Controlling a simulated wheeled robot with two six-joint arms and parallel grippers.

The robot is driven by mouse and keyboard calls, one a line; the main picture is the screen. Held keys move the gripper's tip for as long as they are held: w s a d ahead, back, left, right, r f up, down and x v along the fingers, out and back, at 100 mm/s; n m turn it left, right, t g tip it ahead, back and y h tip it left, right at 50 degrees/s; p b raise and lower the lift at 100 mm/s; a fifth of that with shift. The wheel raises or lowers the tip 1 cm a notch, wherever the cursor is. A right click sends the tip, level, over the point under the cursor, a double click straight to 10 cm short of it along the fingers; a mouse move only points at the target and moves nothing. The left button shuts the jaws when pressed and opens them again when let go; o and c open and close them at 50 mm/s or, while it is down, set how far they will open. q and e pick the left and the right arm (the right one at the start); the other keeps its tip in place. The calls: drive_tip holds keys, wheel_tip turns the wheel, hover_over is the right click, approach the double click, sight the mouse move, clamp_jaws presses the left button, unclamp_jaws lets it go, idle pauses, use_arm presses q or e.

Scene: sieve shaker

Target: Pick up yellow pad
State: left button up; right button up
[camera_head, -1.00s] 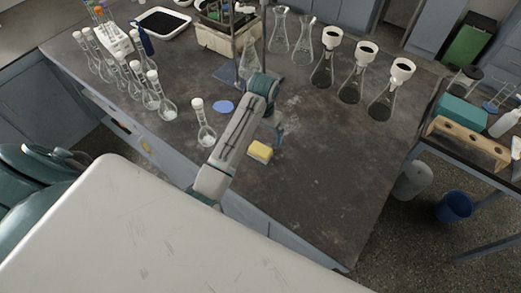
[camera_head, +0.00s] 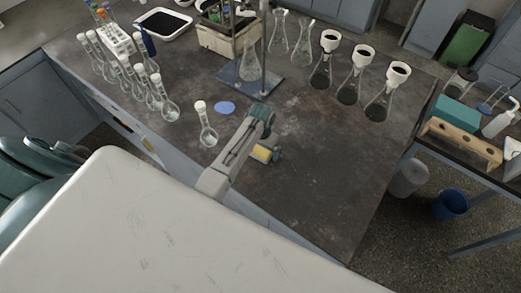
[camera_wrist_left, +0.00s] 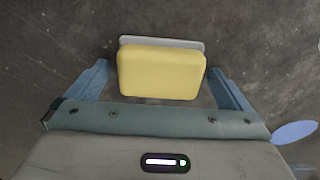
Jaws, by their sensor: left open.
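The yellow pad (camera_head: 261,153) lies on the dark lab bench near its front edge. In the left wrist view the yellow pad (camera_wrist_left: 161,72) is a rounded block with a pale grey layer along its far side. My left gripper (camera_head: 268,157) is low over the pad in the head view, and the arm hides part of the pad. In the left wrist view my left gripper (camera_wrist_left: 165,85) is open, with one blue finger on each side of the pad and a gap on both sides. My right gripper is not in view.
A flask (camera_head: 207,124) stands left of my arm, near a flat blue disc (camera_head: 224,108). More flasks stand along the left edge. A stand with a metal base (camera_head: 265,84) and funnel-topped flasks (camera_head: 378,108) are at the back. The bench right of the pad is clear.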

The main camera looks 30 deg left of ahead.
use_arm(q)
drive_tip(key=c, duration=1)
drive_tip(key=shift+r, duration=0.15)
